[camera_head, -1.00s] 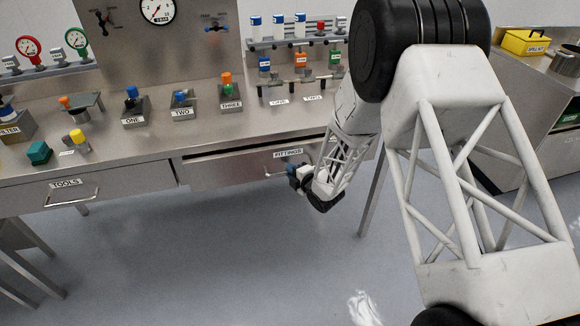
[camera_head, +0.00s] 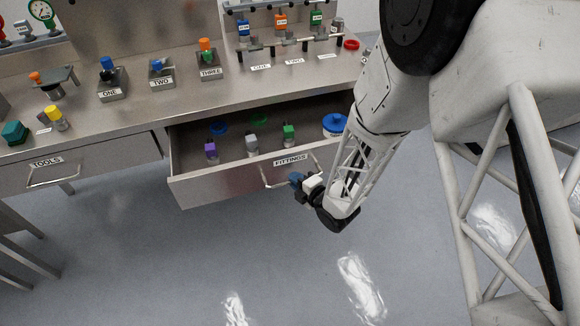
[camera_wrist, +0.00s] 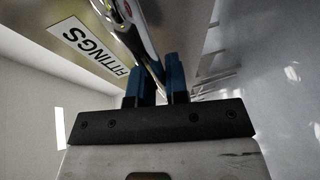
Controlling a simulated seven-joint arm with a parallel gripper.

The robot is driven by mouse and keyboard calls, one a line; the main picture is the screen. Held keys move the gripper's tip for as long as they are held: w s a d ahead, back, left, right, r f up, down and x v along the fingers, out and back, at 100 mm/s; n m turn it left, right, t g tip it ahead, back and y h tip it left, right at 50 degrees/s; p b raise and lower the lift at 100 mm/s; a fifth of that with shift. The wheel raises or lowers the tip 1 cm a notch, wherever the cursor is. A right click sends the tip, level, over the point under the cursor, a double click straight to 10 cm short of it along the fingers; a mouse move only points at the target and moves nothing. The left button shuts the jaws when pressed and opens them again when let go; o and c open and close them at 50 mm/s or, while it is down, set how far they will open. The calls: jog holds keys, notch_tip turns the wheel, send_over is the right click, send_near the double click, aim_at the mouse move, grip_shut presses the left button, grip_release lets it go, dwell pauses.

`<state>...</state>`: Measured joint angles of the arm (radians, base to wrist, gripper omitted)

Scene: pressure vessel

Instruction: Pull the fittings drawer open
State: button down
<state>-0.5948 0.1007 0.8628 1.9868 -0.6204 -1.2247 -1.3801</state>
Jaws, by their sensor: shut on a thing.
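The fittings drawer (camera_head: 225,184) is pulled out from the bench, with its inside showing. Its front carries the FITTINGS label, which also shows in the wrist view (camera_wrist: 90,48). A metal bar handle (camera_head: 266,182) runs across the drawer front. My gripper (camera_head: 297,179) is at the right part of the handle. In the wrist view its blue fingers (camera_wrist: 158,82) are shut around the handle bar (camera_wrist: 140,38). The exact contact is partly hidden by the fingers.
The drawer holds a purple-topped fitting (camera_head: 211,151), a grey one (camera_head: 252,145), a green one (camera_head: 289,134) and a blue-and-white container (camera_head: 334,124). The shut tools drawer (camera_head: 90,168) is to the left. The floor (camera_head: 180,260) in front is clear.

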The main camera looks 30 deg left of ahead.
jog(key=shift+s+d, duration=1.5)
jog(key=shift+s, duration=0.05)
jog(key=c, duration=1.1)
grip_release()
jog(key=shift+c, duration=0.2)
jog(key=shift+d, duration=0.1)
jog(key=v, duration=0.7)
jog(key=shift+d, duration=0.25)
jog(key=shift+r, duration=0.1)
